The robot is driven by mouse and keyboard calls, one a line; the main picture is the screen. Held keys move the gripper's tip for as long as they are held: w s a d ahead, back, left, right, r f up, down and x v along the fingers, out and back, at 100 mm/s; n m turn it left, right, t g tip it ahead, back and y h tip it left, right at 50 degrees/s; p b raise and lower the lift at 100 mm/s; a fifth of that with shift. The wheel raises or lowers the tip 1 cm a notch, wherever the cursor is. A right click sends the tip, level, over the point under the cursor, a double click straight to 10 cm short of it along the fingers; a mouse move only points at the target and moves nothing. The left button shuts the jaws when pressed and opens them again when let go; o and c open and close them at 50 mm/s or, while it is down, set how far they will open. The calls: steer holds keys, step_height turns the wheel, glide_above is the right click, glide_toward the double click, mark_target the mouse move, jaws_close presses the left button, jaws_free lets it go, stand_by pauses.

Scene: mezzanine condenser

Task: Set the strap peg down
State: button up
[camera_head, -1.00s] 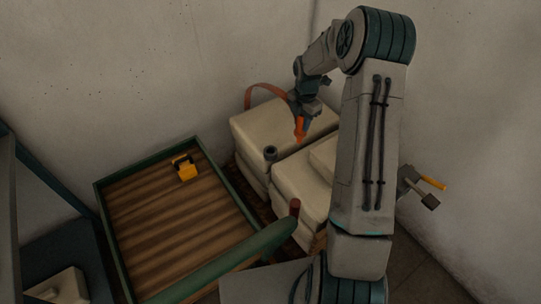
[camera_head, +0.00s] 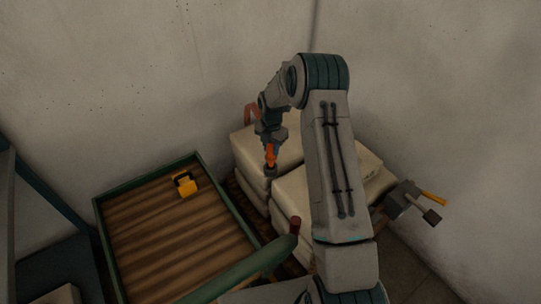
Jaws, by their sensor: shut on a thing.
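The strap peg (camera_head: 270,155) is a small orange piece, held pointing down below my gripper (camera_head: 269,145), which is shut on it. Its lower end is right at a dark socket-like piece (camera_head: 271,171) beside the pale stacked blocks. I cannot tell whether the tip is inside that piece, touching it or just above it. My gripper hides the peg's upper part.
Pale blocks (camera_head: 320,190) stand against the wall corner, with an orange-brown strap loop (camera_head: 250,115) behind my wrist. A green-rimmed slatted tray (camera_head: 97,215) holds a yellow object (camera_head: 187,185). A grey fixture with a yellow handle (camera_head: 434,198) is at right.

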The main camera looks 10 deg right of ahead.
mark_target(271, 155)
steer(key=shift+a+f, duration=0.1)
steer(key=shift+f, duration=1.9)
steer(key=shift+f, duration=0.15)
steer(key=o, duration=1)
steer(key=shift+o, duration=0.2)
